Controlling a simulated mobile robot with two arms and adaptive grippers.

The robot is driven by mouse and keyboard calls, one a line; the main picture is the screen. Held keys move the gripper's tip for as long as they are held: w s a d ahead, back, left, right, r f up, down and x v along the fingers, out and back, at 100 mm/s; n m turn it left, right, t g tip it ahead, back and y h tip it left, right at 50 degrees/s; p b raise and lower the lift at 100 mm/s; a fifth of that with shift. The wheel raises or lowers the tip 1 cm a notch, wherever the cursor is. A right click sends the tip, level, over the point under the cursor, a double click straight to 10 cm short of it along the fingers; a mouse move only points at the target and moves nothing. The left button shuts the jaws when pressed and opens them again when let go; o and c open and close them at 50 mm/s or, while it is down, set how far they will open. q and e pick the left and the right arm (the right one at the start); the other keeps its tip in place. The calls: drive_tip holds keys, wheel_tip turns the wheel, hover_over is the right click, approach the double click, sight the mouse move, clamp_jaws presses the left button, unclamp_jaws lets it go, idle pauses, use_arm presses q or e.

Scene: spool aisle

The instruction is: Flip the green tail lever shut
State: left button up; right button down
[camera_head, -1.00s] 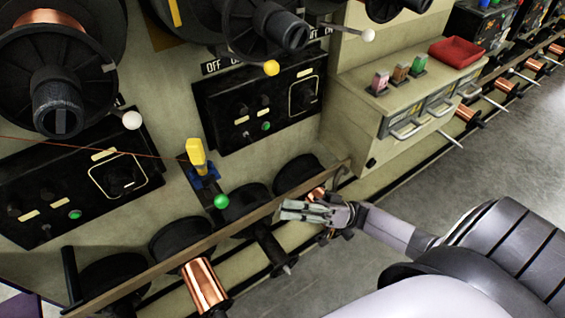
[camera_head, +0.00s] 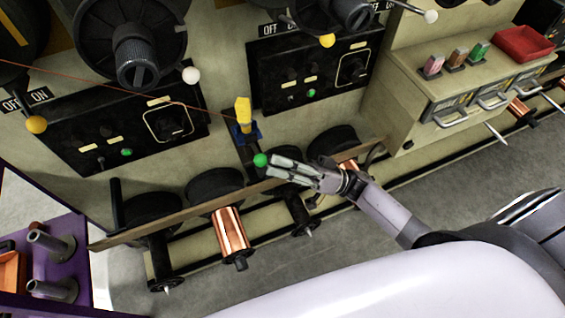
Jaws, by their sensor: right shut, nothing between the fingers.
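The green tail lever shows as a green ball knob (camera_head: 261,160) below a small blue bracket (camera_head: 245,133) with a yellow top (camera_head: 243,111) on the machine front. A dark strip runs from the bracket toward the knob. My right gripper (camera_head: 273,168) is shut and empty. Its fingertips point left and lie just right of the green knob in the picture; I cannot tell whether they touch it. My left gripper is out of view.
A wooden rail (camera_head: 170,222) runs below the lever, with a copper spool (camera_head: 229,232) and dark spools along it. Black control panels (camera_head: 310,77) flank the lever. A drawer cabinet (camera_head: 440,75) stands at right, a purple cart (camera_head: 75,258) at lower left. Grey floor is open at right.

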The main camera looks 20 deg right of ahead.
drive_tip(key=r+m+t+h+p, duration=0.1)
drive_tip(key=m+p, duration=0.2)
drive_tip(key=p, duration=0.1)
drive_tip(key=w+r+m+t+h+p, duration=0.1)
drive_tip(key=r+m+h+p, duration=0.1)
drive_tip(key=p, duration=0.3)
drive_tip(key=r+m+h+p, duration=0.1)
drive_tip(key=m+h+p, duration=0.1)
drive_tip(key=m+p, duration=0.2)
drive_tip(key=shift+w+r+t+p, duration=0.25)
drive_tip(key=shift+r+t+p, duration=0.05)
drive_tip(key=shift+t+p, duration=0.15)
idle(0.3)
